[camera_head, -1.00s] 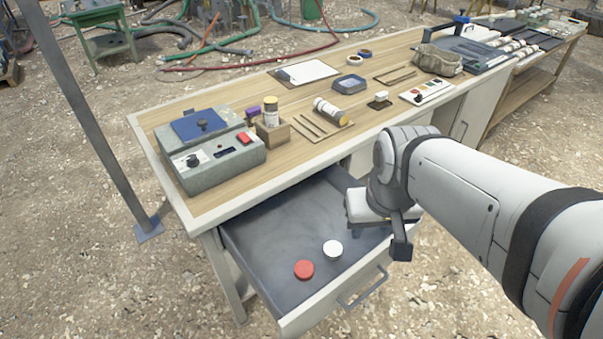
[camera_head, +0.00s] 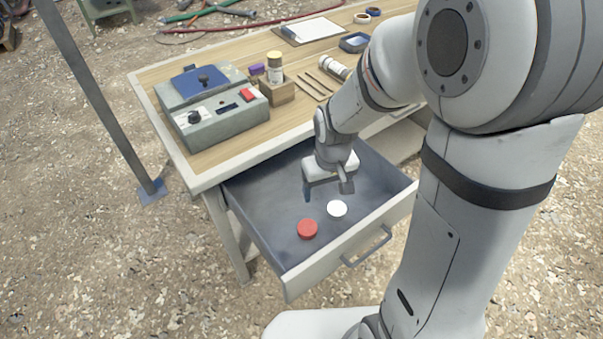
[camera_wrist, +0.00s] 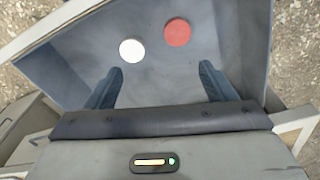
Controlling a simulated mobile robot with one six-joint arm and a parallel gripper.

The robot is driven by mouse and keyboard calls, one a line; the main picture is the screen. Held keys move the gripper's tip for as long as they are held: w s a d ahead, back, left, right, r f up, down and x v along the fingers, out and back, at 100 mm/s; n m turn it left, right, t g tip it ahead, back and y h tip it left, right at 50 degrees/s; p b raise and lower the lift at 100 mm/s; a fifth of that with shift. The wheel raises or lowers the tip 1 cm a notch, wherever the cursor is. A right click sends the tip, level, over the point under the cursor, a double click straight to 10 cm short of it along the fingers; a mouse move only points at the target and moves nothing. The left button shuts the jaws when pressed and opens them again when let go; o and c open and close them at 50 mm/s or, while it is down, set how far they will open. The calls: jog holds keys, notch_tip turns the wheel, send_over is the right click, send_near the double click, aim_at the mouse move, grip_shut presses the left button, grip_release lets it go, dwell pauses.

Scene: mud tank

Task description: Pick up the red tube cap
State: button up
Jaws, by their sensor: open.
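The red tube cap (camera_head: 307,229) lies on the floor of the open drawer (camera_head: 262,207), near its front wall. It is a short round disc. In the wrist view the red cap (camera_wrist: 177,32) is ahead of the fingers, a little right of their middle. My gripper (camera_head: 326,190) is over the drawer, behind the caps in the head view, open and empty. In the wrist view its two blue-grey fingers (camera_wrist: 162,82) are spread apart with nothing between them.
A white cap (camera_head: 337,208) lies right of the red one, with a small gap between them; in the wrist view this white cap (camera_wrist: 131,50) is on the left. The drawer walls and handle (camera_head: 367,247) surround the space. A grey instrument box (camera_head: 215,120) stands on the table above.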

jog(key=n, duration=0.2)
send_over(307, 228)
jog(key=shift+g, duration=0.4)
jog(key=f, duration=0.7)
jog(key=f+b, duration=0.1)
jog(key=f, duration=0.2)
jog(key=shift+w+a+f, duration=0.25)
jog(key=shift+f, duration=0.15)
jog(key=f, duration=0.7)
jog(key=shift+s+d+f, duration=0.25)
jog(key=shift+d+f, duration=0.05)
jog(key=shift+f, duration=0.05)
jog(key=shift+c, duration=0.6)
jog(key=c, duration=0.9)
